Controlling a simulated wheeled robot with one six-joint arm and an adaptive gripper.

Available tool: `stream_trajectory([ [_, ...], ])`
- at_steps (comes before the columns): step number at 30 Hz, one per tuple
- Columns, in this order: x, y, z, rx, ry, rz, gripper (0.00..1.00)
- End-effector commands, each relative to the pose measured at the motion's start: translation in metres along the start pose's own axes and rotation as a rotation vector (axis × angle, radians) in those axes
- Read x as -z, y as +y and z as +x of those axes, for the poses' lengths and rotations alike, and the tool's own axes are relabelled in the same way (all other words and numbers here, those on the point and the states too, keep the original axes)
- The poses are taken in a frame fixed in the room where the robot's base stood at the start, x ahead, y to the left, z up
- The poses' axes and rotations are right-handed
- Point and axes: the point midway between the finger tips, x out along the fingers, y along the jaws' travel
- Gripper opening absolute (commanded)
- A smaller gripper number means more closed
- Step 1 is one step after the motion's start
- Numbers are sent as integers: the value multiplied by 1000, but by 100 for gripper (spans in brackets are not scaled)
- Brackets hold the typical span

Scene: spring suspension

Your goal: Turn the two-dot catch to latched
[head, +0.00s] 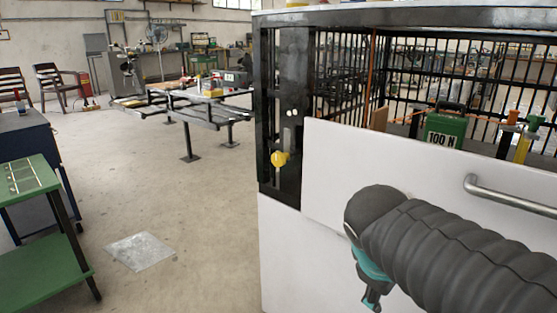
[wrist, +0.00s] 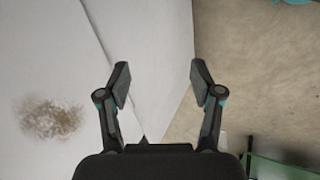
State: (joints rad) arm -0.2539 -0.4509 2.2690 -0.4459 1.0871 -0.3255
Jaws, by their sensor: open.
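The two-dot catch shows in the head view as a yellow knob (head: 279,158) low on a black upright plate (head: 294,75). Two white dots mark the plate above it, and a grey vertical strip lies between dots and knob. The knob sits at the plate's left side; its exact turn is too small to tell. My gripper (head: 372,298) is to the right of and below the catch, in front of the white panel, apart from the knob. In the wrist view my gripper (wrist: 161,80) is open with nothing between its fingers. The catch does not show there.
A white panel (head: 400,165) with a metal handle (head: 508,194) fronts a black-barred cage. A green block marked 100 N (head: 445,130) stands behind the panel. A green table (head: 30,185) stands at left. The floor left of the cage is open, with a pale floor plate (head: 140,251).

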Motion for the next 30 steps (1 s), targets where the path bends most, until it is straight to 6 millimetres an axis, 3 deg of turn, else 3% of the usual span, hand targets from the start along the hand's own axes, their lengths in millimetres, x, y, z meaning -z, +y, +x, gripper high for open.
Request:
stream_trajectory([
  [5,64,31,-2,-177,-153,-476,66],
  [9,128,45,-15,-343,-285,-816,66],
  [14,213,40,-41,-557,-454,-1148,66],
  [18,279,18,-69,-738,-597,-1355,66],
  [21,313,-1,-86,-840,-678,-1444,66],
  [24,334,-16,-99,-909,-735,-1494,66],
  [30,347,-20,-105,-954,-776,-1521,66],
])
